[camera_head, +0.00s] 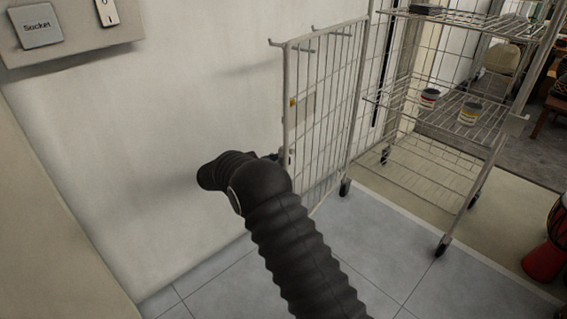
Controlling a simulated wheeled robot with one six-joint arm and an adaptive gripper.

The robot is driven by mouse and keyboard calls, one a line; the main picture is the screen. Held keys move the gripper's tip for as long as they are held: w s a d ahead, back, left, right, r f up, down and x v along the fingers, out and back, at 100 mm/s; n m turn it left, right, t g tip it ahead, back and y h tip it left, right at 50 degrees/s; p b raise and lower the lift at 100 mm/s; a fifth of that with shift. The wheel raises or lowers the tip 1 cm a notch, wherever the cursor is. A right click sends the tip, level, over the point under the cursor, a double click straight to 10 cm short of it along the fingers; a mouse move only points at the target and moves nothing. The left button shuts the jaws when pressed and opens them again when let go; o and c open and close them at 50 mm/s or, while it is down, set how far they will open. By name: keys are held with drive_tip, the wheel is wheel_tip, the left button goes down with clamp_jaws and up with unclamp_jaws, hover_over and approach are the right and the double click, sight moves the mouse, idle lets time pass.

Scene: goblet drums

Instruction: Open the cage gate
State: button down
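The cage gate (322,100) is a pale wire-mesh panel in a metal frame. It stands upright left of the wheeled wire cage trolley (440,120), at an angle to it, near the white wall. A small yellow mark and a pale plate show on its mesh. My black ribbed arm reaches up from the bottom edge to the gate's lower left frame. My gripper (272,157) is mostly hidden behind the arm; only a small dark part shows close to the gate's left upright. I cannot tell whether it touches the gate or whether it is open.
A wall panel (70,30) with a socket and a switch is at the upper left. A red drum (543,260) stands at the right edge. The tiled floor (400,245) before the trolley is clear.

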drive_tip(key=shift+w+a, duration=0.25)
drive_tip(key=shift+w, duration=0.25)
drive_tip(key=shift+r, duration=0.1)
drive_tip(key=c, duration=1.1)
unclamp_jaws()
drive_tip(key=shift+d, duration=0.15)
drive_tip(key=v, duration=1.2)
drive_tip(key=shift+a, duration=0.3)
